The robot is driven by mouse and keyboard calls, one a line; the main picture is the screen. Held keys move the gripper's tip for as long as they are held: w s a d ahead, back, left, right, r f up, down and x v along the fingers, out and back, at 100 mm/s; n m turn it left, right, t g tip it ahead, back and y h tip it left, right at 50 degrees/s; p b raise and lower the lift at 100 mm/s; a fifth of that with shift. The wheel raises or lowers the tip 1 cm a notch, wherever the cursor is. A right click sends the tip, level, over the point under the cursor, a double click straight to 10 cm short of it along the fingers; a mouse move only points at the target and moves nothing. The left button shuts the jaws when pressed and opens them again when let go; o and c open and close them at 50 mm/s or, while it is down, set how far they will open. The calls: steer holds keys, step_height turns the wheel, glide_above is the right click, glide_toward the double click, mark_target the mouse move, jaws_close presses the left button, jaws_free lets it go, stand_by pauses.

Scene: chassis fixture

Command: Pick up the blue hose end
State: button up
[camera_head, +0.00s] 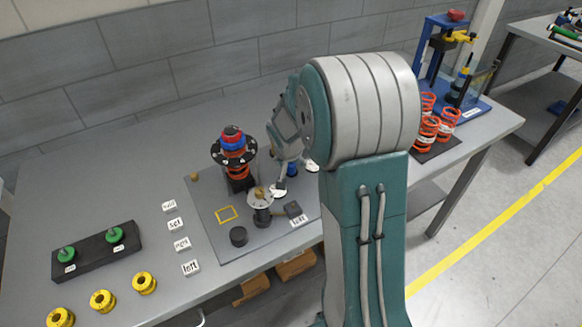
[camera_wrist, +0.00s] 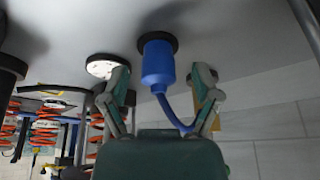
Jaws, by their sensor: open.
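The blue hose end (camera_wrist: 158,65) shows in the wrist view as a blue cylinder on a black round base, with a thin blue hose curving from it to the right finger. My gripper (camera_wrist: 161,78) is open, with one finger on each side of the blue hose end and a visible gap on the left. In the head view my gripper (camera_head: 296,180) is low over the grey mat, and a small blue part (camera_head: 292,169) shows between its fingers. My arm hides much of that area, and contact with the right finger is unclear.
A black-and-orange spring strut (camera_head: 237,165) with a blue and red top stands left of my gripper. Orange springs (camera_head: 428,130) and a blue frame (camera_head: 440,65) stand at the right.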

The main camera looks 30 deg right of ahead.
jaws_close()
stand_by(0.3)
